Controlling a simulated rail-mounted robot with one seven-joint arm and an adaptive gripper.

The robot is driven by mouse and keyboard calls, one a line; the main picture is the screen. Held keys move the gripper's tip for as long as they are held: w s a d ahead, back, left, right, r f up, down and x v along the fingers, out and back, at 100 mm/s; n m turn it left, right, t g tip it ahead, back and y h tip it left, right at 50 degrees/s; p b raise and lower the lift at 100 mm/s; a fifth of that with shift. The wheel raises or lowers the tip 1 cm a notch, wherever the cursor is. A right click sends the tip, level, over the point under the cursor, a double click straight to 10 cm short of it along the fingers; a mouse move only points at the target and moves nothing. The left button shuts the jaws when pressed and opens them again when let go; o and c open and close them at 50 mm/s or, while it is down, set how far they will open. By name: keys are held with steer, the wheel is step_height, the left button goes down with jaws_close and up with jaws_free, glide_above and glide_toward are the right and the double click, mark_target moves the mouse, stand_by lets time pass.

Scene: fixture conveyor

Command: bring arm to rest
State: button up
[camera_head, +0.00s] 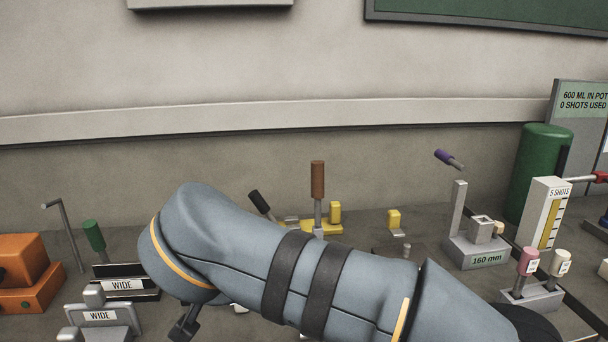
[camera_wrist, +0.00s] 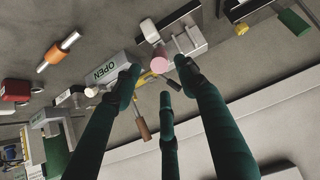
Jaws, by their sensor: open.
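My gripper (camera_wrist: 158,80) shows in the wrist view as three dark green fingers. They are spread apart with nothing held between them. Beyond the fingertips lie a pink cylinder (camera_wrist: 160,60) and a grey block marked OPEN (camera_wrist: 103,74); I cannot tell how near they are. In the head view my grey arm (camera_head: 330,280) stretches across the lower middle and hides part of the bench. The gripper itself cannot be made out clearly there.
Behind the arm stand a brown-handled lever (camera_head: 318,180) and yellow parts (camera_head: 394,219). To the right are a 160 mm fixture (camera_head: 478,258), a green tank (camera_head: 540,170) and a 5 SHOTS gauge (camera_head: 545,215).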

steer(key=x, duration=0.8)
steer(key=shift+w+f, duration=0.2)
steer(key=shift+w, duration=0.05)
